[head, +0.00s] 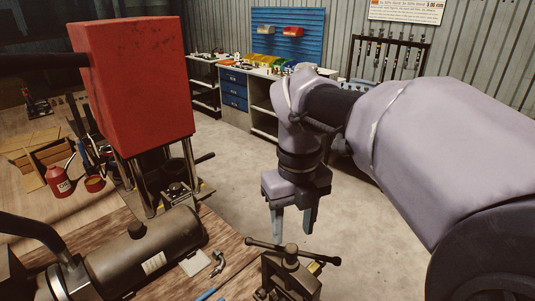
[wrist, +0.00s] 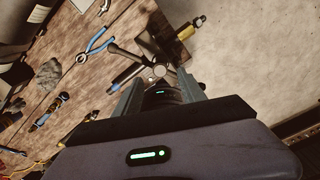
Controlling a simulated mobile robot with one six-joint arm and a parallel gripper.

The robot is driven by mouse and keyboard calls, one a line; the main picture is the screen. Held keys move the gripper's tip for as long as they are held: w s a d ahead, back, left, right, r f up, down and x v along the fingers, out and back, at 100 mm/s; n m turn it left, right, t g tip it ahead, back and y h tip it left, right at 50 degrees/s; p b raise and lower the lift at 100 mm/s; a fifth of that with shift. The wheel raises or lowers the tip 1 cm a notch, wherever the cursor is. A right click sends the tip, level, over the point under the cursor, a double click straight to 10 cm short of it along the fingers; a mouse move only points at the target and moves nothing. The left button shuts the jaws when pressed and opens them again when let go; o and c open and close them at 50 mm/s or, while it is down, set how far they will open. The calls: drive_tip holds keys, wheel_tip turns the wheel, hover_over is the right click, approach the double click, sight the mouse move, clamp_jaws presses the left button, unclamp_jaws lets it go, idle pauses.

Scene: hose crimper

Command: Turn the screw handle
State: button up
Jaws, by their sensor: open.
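The screw handle (head: 291,250) is a dark T-bar on top of a small dark vise-like crimper (head: 290,278) at the bottom of the head view. Its bar runs from left to right, tilting slightly down to the right. My gripper (head: 293,226) points down, open and empty, just above the handle in the head view. In the wrist view, the handle's round hub (wrist: 157,72) shows just beyond and roughly between the fingertips of my gripper (wrist: 158,82). I see no clear contact. The lower crimper is partly hidden by the fingers in the wrist view.
A wooden bench (head: 225,258) carries a dark cylindrical tank (head: 145,252) on the left. A red-headed press (head: 135,85) stands behind it. Open floor (head: 240,180) lies behind.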

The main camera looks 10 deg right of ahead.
wheel_tip(320, 180, up, 13)
drive_tip(key=p, duration=0.5)
drive_tip(key=shift+r, duration=0.2)
